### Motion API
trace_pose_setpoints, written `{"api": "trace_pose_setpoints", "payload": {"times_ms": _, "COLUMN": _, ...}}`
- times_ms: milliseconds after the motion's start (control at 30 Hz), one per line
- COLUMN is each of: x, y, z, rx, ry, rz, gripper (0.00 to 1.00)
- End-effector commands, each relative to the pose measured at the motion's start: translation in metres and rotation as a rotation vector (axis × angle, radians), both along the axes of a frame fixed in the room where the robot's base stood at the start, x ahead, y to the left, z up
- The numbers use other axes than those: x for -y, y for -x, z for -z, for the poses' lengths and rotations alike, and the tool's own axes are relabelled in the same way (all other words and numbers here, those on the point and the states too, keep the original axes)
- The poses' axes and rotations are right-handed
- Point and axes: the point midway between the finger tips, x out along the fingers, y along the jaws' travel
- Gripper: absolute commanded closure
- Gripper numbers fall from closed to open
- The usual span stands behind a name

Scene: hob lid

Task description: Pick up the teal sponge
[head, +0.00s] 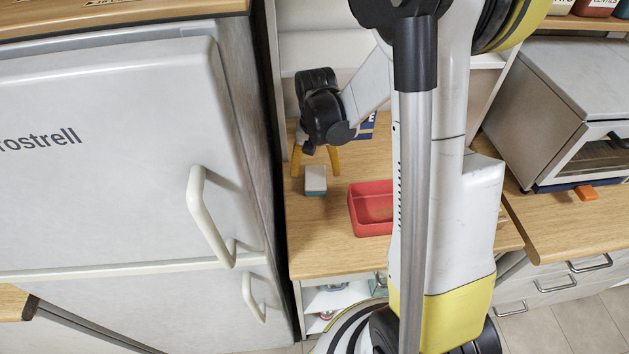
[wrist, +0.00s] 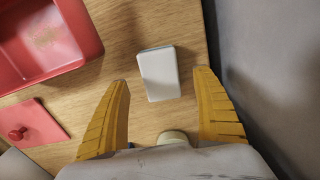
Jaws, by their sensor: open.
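The teal sponge (head: 315,180) lies on the wooden counter, with a pale top and a teal lower layer along its side. In the wrist view the sponge (wrist: 159,74) shows mostly its whitish top, with a thin darker edge. My gripper (head: 315,161) is open, its two yellow fingers pointing down just behind the sponge in the head view. In the wrist view the gripper (wrist: 162,77) has one finger on each side of the sponge's near end, with gaps on both sides. Nothing is held. The height of the fingertips above the counter is hard to tell.
A red tray (head: 357,215) stands right of the sponge. A red lid with a knob (wrist: 38,122) lies near it in the wrist view. A tall fridge (head: 120,150) borders the counter (head: 315,255) on the left. The counter's front is clear.

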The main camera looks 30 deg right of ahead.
Motion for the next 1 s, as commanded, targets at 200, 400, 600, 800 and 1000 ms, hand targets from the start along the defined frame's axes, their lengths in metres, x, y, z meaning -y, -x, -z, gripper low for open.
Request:
{"api": "trace_pose_setpoints", "payload": {"times_ms": 200, "x": 0.001, "y": -0.002, "z": 0.035, "rx": 0.000, "ry": 0.000, "rz": 0.000, "gripper": 0.22}}
{"api": "trace_pose_setpoints", "payload": {"times_ms": 400, "x": 0.001, "y": -0.002, "z": 0.048, "rx": 0.001, "ry": 0.000, "rz": -0.001, "gripper": 0.22}}
{"api": "trace_pose_setpoints", "payload": {"times_ms": 600, "x": 0.000, "y": -0.002, "z": 0.047, "rx": 0.001, "ry": 0.000, "rz": -0.001, "gripper": 0.43}}
{"api": "trace_pose_setpoints", "payload": {"times_ms": 800, "x": 0.000, "y": -0.002, "z": 0.047, "rx": 0.001, "ry": 0.000, "rz": -0.001, "gripper": 0.75}}
{"api": "trace_pose_setpoints", "payload": {"times_ms": 1000, "x": 0.001, "y": -0.001, "z": 0.046, "rx": 0.001, "ry": 0.000, "rz": -0.001, "gripper": 0.75}}
